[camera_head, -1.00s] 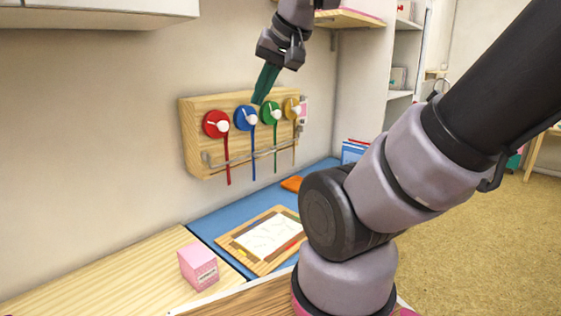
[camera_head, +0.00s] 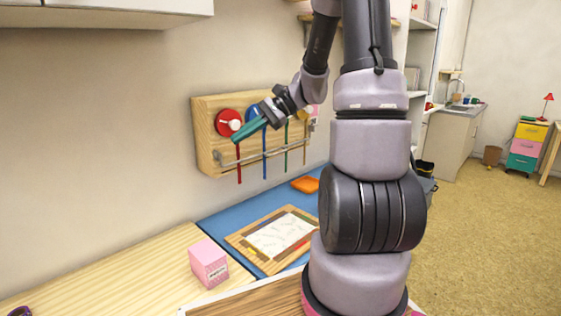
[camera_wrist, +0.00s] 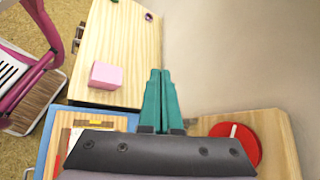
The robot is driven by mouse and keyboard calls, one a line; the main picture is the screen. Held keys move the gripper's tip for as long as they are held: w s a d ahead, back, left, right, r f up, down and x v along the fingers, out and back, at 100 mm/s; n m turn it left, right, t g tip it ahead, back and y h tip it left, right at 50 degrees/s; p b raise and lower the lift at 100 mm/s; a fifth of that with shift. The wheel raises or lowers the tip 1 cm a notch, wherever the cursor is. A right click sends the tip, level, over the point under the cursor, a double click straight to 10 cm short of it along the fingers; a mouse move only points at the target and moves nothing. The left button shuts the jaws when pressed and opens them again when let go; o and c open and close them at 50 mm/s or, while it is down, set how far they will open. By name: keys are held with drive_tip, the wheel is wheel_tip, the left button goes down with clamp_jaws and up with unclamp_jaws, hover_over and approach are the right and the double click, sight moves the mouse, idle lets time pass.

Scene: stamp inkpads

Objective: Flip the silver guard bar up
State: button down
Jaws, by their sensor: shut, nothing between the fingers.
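The silver guard bar (camera_head: 250,155) runs across the lower front of the wooden wall board (camera_head: 203,125), below the coloured discs, with cords hanging past it. My gripper (camera_head: 236,139) is shut and empty, its teal fingers pointing left and down. In the head view the fingertips show just below the red disc (camera_head: 228,122) and a little above the bar's left part. I cannot tell whether they touch anything. In the wrist view the closed fingers (camera_wrist: 160,74) extend past the board, with the red disc (camera_wrist: 238,143) to their right. The bar is not clearly visible there.
The blue disc (camera_head: 253,112) is partly hidden by my gripper, and the green one is hidden. Below are a blue mat (camera_head: 222,219), a framed paper board (camera_head: 252,258), an orange block (camera_head: 305,184) and a pink box (camera_head: 209,263). The wall lies close behind.

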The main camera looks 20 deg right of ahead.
drive_tip(key=w+d+f+m+t+y, duration=0.4)
drive_tip(key=w+d+f+m+t, duration=0.6)
drive_tip(key=w+d+f, duration=0.15)
drive_tip(key=w+d+f+m+t+h, duration=0.2)
drive_tip(key=d+f+m+t+h, duration=0.6)
drive_tip(key=d+f+m, duration=0.2)
wheel_tip(320, 180, down, 2)
drive_tip(key=shift+d+f+m+h, duration=0.15)
drive_tip(key=shift+d+m+h, duration=0.15)
drive_tip(key=shift+d, duration=0.75)
drive_tip(key=shift+w, duration=0.15)
drive_tip(key=w+a+r, duration=0.2)
drive_tip(key=w+r, duration=0.3)
drive_tip(key=w, duration=0.2)
drive_tip(key=shift+a+r, duration=0.3)
drive_tip(key=shift+r, duration=0.1)
